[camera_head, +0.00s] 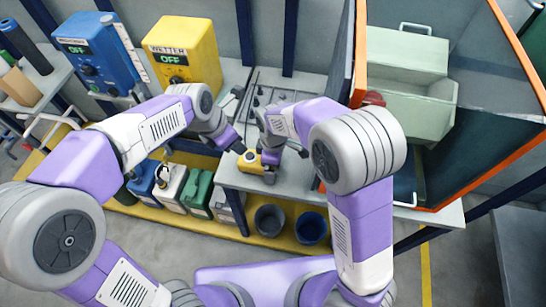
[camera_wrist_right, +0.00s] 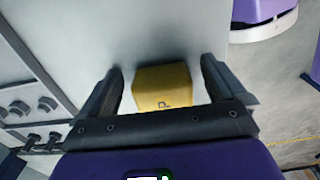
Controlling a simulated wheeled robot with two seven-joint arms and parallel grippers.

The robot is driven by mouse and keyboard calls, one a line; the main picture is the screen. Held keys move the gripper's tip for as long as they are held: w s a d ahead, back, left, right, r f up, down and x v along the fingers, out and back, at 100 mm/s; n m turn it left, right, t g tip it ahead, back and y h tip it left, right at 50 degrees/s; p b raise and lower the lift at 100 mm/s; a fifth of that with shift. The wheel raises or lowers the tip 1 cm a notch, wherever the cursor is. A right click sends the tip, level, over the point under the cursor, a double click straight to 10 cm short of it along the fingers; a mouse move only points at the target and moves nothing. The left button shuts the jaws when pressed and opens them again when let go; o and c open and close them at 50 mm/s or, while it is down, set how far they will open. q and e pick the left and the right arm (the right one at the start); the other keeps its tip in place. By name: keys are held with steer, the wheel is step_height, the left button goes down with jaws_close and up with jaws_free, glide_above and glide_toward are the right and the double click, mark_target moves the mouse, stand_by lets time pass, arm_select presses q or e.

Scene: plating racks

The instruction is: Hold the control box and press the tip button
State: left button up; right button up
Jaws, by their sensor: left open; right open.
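The control box is a small yellow box (camera_head: 250,162) on the grey bench top, near its front edge. In the right wrist view the yellow box (camera_wrist_right: 165,88) shows a dark "P"-like mark and lies between my right gripper's fingers (camera_wrist_right: 161,92). Those fingers are open, with a gap on each side of the box. In the head view my right gripper (camera_head: 273,160) is just right of the box. My left gripper (camera_head: 240,148) is open close to the box's upper left; contact is unclear. The tip button cannot be made out.
Blue (camera_head: 98,52) and yellow (camera_head: 182,55) "OFF" units stand at the back left. An orange-framed enclosure with a pale green tub (camera_head: 408,100) is at right. Jugs (camera_head: 170,185) and buckets (camera_head: 311,228) sit on the yellow lower shelf (camera_head: 235,230).

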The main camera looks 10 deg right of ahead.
steer(key=shift+c, duration=0.3)
steer(key=c, duration=1.2)
steer(key=shift+o, duration=0.2)
arm_select(q)
jaws_close()
stand_by(1.0)
